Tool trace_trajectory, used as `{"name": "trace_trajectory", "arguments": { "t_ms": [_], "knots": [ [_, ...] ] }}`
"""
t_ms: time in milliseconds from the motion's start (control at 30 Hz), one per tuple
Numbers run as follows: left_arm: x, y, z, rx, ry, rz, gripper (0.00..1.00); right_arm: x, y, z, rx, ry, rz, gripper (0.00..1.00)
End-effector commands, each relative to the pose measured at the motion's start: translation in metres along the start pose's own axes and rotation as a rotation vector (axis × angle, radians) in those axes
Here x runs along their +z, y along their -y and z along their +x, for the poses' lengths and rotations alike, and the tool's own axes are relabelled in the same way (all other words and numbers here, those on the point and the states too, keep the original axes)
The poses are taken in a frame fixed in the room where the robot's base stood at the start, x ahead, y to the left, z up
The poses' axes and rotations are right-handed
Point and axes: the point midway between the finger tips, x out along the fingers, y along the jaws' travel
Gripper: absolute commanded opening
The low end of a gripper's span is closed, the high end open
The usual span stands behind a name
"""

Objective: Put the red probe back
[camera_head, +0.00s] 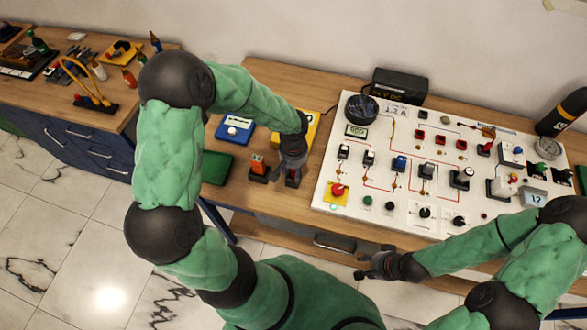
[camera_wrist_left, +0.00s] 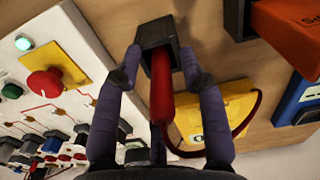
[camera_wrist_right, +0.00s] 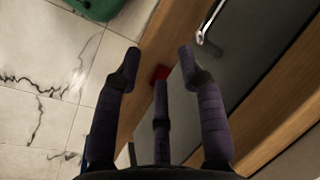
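The red probe (camera_wrist_left: 161,85) shows in the left wrist view, with its far end in a square black holder (camera_wrist_left: 153,36). A red lead (camera_wrist_left: 252,122) runs from its near end toward a yellow meter (camera_wrist_left: 215,112). My left gripper (camera_wrist_left: 160,65) is open, with its fingers on either side of the probe and gaps showing between. In the head view, my left gripper (camera_head: 293,160) is over the holder (camera_head: 292,180), hiding most of the probe. My right gripper (camera_head: 376,265) is open and empty in front of the bench edge; it also shows in the right wrist view (camera_wrist_right: 158,62).
An orange block in a black stand (camera_head: 258,168) is left of the holder. A blue device (camera_head: 235,129) and a green box (camera_head: 217,167) are farther left. The white gauge panel (camera_head: 330,150), with several switches and a red button (camera_head: 338,190), fills the bench to the right.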

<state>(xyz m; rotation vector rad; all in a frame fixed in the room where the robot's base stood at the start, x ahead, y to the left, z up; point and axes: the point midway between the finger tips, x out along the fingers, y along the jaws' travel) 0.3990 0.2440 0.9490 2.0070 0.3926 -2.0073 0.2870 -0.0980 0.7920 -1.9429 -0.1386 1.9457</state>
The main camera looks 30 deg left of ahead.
Motion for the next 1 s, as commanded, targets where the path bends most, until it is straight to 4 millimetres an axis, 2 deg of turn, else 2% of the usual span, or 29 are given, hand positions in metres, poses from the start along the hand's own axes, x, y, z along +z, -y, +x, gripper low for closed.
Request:
{"name": "trace_trajectory", "arguments": {
  "t_ms": [367, 467, 800, 1000],
  "knots": [
    [0.0, 0.0, -0.005, 0.0, 0.0, 0.0, 0.42, 0.0, 0.002, -0.005, 0.0, 0.0, 0.0, 0.4],
    [-0.001, 0.0, -0.018, 0.001, -0.004, 0.0, 0.42, 0.0, 0.003, -0.007, 0.0, 0.0, 0.0, 0.4],
    [-0.001, 0.0, -0.087, 0.001, -0.005, -0.001, 0.42, 0.001, 0.006, -0.018, 0.0, 0.0, 0.0, 0.4],
    [-0.001, 0.0, -0.114, 0.0, -0.003, 0.0, 0.42, 0.001, 0.007, -0.021, 0.0, 0.0, 0.0, 0.4]
  ]
}}
